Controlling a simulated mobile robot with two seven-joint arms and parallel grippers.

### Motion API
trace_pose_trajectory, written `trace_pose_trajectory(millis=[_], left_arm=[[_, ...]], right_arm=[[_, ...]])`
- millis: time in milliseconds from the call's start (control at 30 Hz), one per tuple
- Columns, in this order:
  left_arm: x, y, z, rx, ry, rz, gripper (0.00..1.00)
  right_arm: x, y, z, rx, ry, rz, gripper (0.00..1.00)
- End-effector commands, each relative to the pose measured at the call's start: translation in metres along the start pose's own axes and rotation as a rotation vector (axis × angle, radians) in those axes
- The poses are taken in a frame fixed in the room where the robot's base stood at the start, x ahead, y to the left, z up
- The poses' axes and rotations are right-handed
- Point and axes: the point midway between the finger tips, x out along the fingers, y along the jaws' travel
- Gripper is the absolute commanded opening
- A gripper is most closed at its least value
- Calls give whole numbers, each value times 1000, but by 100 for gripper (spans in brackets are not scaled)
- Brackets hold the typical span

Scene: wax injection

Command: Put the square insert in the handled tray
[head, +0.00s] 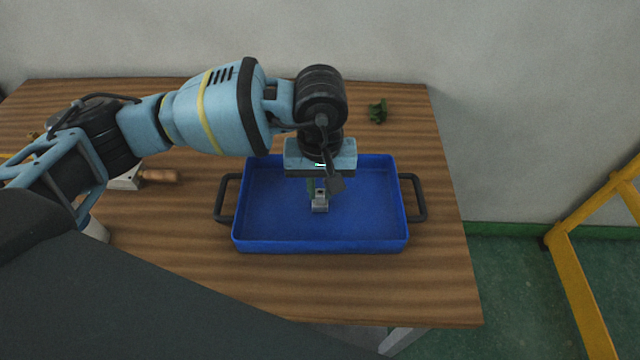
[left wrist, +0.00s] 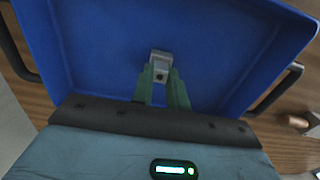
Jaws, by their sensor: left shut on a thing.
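The square insert (head: 320,204) is a small grey metal block with a dark hole. It also shows in the left wrist view (left wrist: 161,60), between the green fingertips. My left gripper (head: 319,192) points down over the middle of the blue handled tray (head: 380,243) and is shut on the insert. The insert is within the tray's outline; I cannot tell whether it touches the tray floor. The tray has black handles at both ends and fills most of the left wrist view (left wrist: 95,50). My right gripper is not in view.
The tray stands on a wooden table (head: 440,270). A small dark green object (head: 377,111) lies behind the tray. A wooden-handled tool (head: 158,176) lies to the left, partly hidden by my arm. A yellow frame (head: 585,290) stands beyond the table's right edge.

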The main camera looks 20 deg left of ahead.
Motion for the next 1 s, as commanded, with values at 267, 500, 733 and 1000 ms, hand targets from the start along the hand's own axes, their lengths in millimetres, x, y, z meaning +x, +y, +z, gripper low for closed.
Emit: trace_pose_trajectory(millis=[267,500,733,1000], left_arm=[[4,0,0,0,-1,0,23],[3,0,0,0,0,0,37],[-2,0,0,0,2,0,37],[-43,1,-1,-1,3,2,37]], right_arm=[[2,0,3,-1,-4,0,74],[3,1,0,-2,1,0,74],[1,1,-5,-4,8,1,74],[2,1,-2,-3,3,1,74]])
